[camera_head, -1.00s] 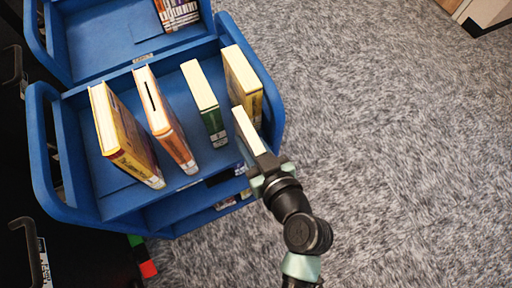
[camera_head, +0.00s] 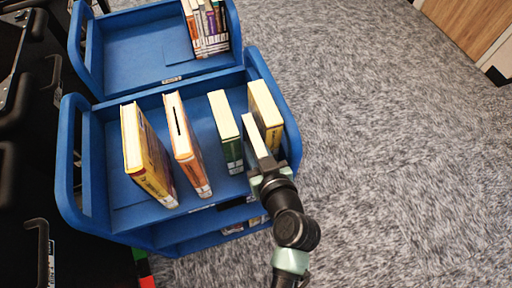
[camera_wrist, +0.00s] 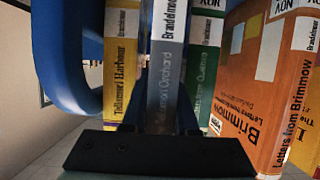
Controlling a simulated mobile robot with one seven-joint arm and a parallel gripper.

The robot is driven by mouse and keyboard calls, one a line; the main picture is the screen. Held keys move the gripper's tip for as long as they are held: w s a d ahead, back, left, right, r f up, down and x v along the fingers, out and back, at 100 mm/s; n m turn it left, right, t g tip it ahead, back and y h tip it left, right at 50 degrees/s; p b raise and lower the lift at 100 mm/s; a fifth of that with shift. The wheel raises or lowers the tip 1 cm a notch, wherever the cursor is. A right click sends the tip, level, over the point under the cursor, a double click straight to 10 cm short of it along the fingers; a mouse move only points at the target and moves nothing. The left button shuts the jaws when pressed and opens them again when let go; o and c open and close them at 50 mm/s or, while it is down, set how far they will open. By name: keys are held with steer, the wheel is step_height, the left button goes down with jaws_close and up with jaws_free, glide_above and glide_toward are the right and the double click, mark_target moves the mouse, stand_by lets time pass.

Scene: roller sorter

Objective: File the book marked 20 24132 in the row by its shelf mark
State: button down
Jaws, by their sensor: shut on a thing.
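My gripper (camera_head: 266,174) is shut on a slim book (camera_head: 257,142) with pale page edges, held at the front of the cart's lower shelf. The wrist view shows its grey spine (camera_wrist: 166,84) standing upright above the dark gripper (camera_wrist: 160,150). The held book lies between a green book (camera_head: 227,132) and a yellow book (camera_head: 266,115), partly in the row. In the wrist view the yellow spine (camera_wrist: 121,65) is left of it and the green spine (camera_wrist: 203,70) right. The shelf mark 20 24132 cannot be read.
Two more books stand to the left on the shelf, an orange one (camera_head: 187,145) and a yellow-brown one (camera_head: 148,160). The blue cart (camera_head: 125,205) has a raised end wall on the right. Several books (camera_head: 206,28) stand on the upper shelf. Carpet lies clear to the right.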

steer(key=shift+f+b, duration=0.55)
steer(key=shift+b, duration=0.15)
steer(key=c, duration=0.6)
jaws_free()
steer(key=b+v, duration=0.1)
steer(key=v, duration=1.2)
